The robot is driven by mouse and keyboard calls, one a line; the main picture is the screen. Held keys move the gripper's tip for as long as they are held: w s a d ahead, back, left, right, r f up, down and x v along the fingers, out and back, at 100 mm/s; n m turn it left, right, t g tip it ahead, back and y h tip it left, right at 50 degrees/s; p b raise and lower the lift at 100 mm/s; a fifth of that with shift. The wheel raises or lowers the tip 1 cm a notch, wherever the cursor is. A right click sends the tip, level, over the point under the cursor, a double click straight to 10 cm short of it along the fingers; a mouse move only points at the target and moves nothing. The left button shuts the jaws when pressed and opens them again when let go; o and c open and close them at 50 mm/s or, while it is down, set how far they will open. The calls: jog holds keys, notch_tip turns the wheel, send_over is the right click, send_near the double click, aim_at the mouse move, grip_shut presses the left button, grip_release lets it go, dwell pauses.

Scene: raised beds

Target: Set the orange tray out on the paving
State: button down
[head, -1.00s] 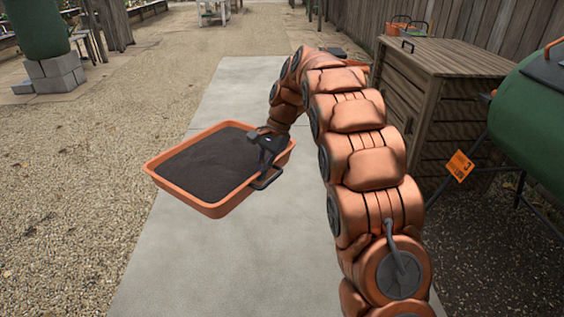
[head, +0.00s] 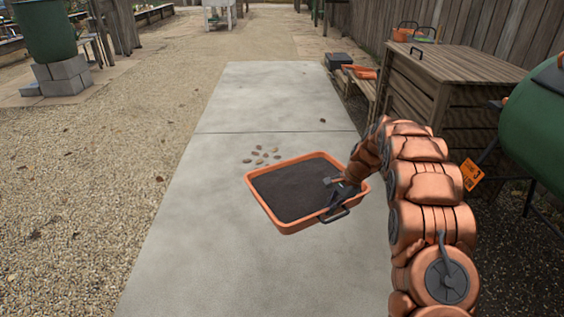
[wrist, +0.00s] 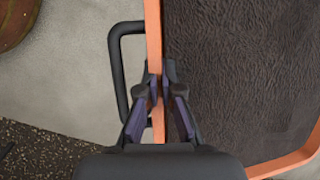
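The orange tray (head: 268,214), filled with dark soil, is over the pale paving (head: 200,262) in the middle of the head view. I cannot tell whether its base touches the slab. My gripper (head: 338,190) is at the tray's right rim, beside the black handle (head: 335,215). In the wrist view my gripper (wrist: 160,92) has one finger on each side of the orange rim (wrist: 154,40), with the handle (wrist: 117,75) to the left and the soil to the right. The fingers are closed on the rim.
Several small brown leaves or stones (head: 262,155) lie on the paving just behind the tray. A wooden slatted box (head: 450,75) and a green barrel (head: 535,120) stand at the right. Gravel (head: 80,190) borders the left. Bare paving lies in front.

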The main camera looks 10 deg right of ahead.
jog(key=s+d+f+m+t, duration=0.1)
jog(key=s+d+f+m, duration=0.15)
jog(key=f, duration=0.75)
jog(key=s+d+f+m+t, duration=0.1)
jog(key=s+d+f, duration=0.3)
jog(key=f, duration=0.6)
jog(key=s+f+m, duration=0.2)
jog(key=s+f, duration=1.2)
jog(key=s, duration=0.1)
jog(key=shift+s+d+t+h, duration=0.15)
jog(key=shift+t+h, duration=0.15)
jog(key=shift+d, duration=0.1)
